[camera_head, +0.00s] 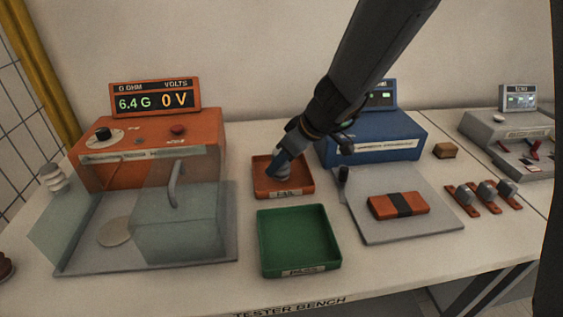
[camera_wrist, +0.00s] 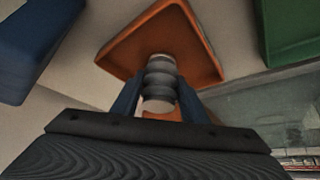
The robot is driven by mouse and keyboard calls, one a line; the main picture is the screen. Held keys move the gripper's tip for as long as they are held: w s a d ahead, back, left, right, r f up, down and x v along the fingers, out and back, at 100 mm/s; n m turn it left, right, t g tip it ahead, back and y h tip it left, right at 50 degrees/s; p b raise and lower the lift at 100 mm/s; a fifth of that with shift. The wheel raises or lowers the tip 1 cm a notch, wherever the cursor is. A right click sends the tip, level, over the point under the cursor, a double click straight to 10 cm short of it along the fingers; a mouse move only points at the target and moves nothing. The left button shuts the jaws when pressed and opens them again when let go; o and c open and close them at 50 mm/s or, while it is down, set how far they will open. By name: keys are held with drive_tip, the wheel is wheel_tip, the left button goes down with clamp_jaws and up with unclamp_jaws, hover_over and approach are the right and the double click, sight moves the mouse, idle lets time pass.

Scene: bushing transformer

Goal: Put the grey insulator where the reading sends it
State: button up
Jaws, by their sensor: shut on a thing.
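My gripper (camera_head: 288,160) is shut on the grey insulator (camera_head: 281,173), a ribbed piece held between the two blue fingers (camera_wrist: 160,106). The insulator also shows in the wrist view (camera_wrist: 161,78). It is over or inside the orange tray labelled FAIL (camera_head: 262,187); I cannot tell whether it touches the tray floor. The orange tray also shows in the wrist view (camera_wrist: 128,50). The green tray labelled PASS (camera_head: 298,240) stands empty in front. The orange tester's display (camera_head: 155,99) reads 6.4 G and 0 V.
The orange tester (camera_head: 150,140) has a clear guard with a handle (camera_head: 174,185) at left. A pale ribbed piece (camera_head: 53,178) is beside it. A blue tester (camera_head: 385,140) and a grey plate with an orange-black block (camera_head: 399,206) are at right. Small clamps (camera_head: 485,196) lie beyond.

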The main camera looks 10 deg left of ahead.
drive_tip(key=shift+f+b, duration=0.1)
drive_tip(key=shift+b, duration=0.2)
drive_tip(key=o, duration=1.3)
drive_tip(key=shift+o, duration=0.2)
drive_tip(key=shift+r+p, duration=0.2)
drive_tip(key=shift+p, duration=0.2)
drive_tip(key=v, duration=1.2)
drive_tip(key=shift+d, duration=0.1)
